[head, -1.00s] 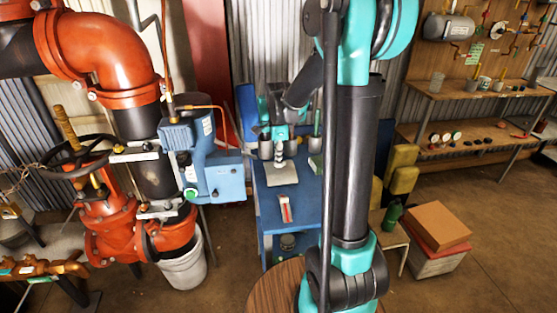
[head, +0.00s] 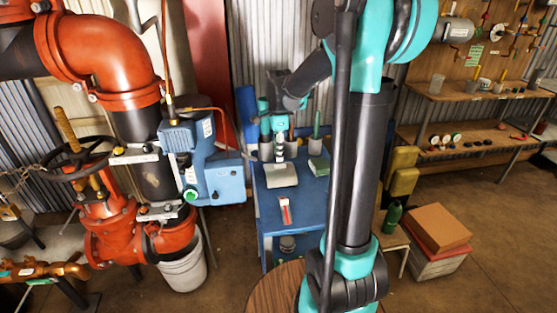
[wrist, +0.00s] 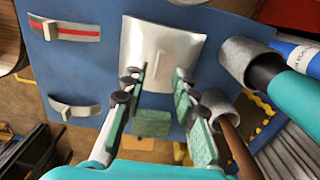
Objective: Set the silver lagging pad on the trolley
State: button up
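The silver lagging pad (head: 281,176) lies on the blue top of the trolley (head: 303,190). In the wrist view the pad (wrist: 161,48) is a pale, slightly curved square with a small raised tab in its middle, resting on the blue surface (wrist: 100,75). My gripper (wrist: 160,75) is open, its two green-padded fingers apart with nothing between them. The fingertips point toward the pad's lower edge, near its two lower corners. In the head view my gripper (head: 279,158) is just above the back of the pad; any gap there is hard to judge.
A red-and-white item (head: 285,211) lies in front of the pad. A green block (head: 318,165) lies to its right. Grey cups with tools (wrist: 245,60) stand close behind the pad. A blue pump unit (head: 205,160) on orange pipework stands left of the trolley.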

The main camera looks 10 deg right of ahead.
aim_at(278, 164)
notch_tip(278, 164, up, 8)
jog(key=shift+f, duration=0.2)
